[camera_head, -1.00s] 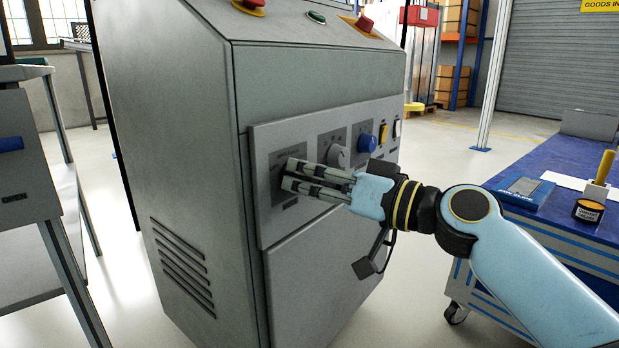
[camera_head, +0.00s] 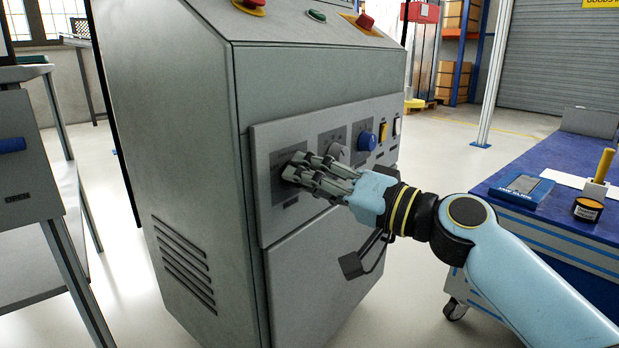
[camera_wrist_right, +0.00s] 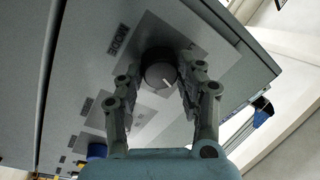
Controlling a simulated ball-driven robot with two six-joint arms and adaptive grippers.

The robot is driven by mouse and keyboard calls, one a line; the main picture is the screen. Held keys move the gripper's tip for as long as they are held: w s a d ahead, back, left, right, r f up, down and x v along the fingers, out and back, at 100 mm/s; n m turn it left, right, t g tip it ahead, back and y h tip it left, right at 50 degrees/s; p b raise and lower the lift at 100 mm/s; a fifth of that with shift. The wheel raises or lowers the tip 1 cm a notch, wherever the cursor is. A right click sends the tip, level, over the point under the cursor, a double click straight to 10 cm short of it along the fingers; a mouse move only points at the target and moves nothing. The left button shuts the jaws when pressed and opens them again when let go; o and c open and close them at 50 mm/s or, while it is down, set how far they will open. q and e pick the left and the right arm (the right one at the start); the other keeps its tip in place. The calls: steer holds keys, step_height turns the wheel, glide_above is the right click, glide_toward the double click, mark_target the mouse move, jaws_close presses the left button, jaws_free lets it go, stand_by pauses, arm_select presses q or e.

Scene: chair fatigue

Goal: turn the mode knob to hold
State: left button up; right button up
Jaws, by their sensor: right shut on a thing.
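The mode knob (camera_wrist_right: 160,72) is a dark round knob on a grey plate on the machine's front panel (camera_head: 262,222). In the head view the fingers hide most of the knob. I cannot read the position labels around it. My left gripper is not in view.
Right of the mode knob are a grey knob (camera_head: 335,150), partly hidden, a blue knob (camera_head: 368,141), a yellow switch (camera_head: 383,131) and a white switch (camera_head: 397,127). A blue-topped cart (camera_head: 545,165) stands at the right. A grey bench (camera_head: 30,210) stands at the left.

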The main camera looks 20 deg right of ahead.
steer(key=o, duration=1)
steer(key=shift+d, duration=0.1)
steer(key=shift+o, duration=0.7)
steer(key=v, duration=0.7)
steer(key=shift+s, duration=0.25)
steer(key=shift+d, duration=0.1)
